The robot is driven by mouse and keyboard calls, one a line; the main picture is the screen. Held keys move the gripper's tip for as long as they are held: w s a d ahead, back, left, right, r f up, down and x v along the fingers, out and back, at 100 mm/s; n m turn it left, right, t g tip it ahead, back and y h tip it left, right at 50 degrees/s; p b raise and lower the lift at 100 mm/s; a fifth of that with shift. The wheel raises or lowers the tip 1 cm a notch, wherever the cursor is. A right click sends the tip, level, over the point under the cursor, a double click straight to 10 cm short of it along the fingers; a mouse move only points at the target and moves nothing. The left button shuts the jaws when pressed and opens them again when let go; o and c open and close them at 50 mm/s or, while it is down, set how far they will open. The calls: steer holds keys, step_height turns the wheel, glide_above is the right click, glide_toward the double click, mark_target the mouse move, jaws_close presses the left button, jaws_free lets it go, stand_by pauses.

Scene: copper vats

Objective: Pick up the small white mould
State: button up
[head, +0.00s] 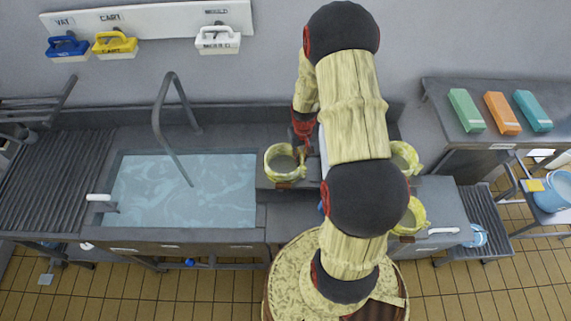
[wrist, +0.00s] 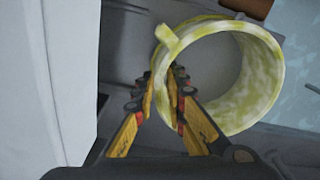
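A pale yellow-and-white mottled round vessel (head: 270,163), open at the top with a lug on its rim, stands on the grey worktop right of the sink. It fills the upper right of the wrist view (wrist: 272,70). Whether the fingers pinch the lug is unclear. Two similar vessels stand right of my arm, one farther back (head: 405,158) and one nearer (head: 411,217). No plain white mould is clearly seen; my arm hides part of the worktop.
A large white block (wrist: 55,75) stands close left of my gripper in the wrist view. The sink (head: 180,190) holds water under a curved tap (head: 160,115). A white-handled brush (head: 218,40) hangs under a MOULD label. Coloured blocks (head: 502,113) lie on the right table.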

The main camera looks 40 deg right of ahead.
jaws_close()
steer(key=shift+r, duration=0.15)
stand_by(0.5)
steer(key=shift+w+r, duration=0.1)
steer(key=shift+r, duration=0.4)
step_height(320, 180, up, 2)
steer(key=shift+r+b, duration=0.1)
steer(key=shift+b, duration=0.3)
steer(key=s+a+r+b, duration=0.1)
steer(key=s+a+r, duration=0.8)
steer(key=a, duration=0.2)
steer(key=shift+r, duration=0.3)
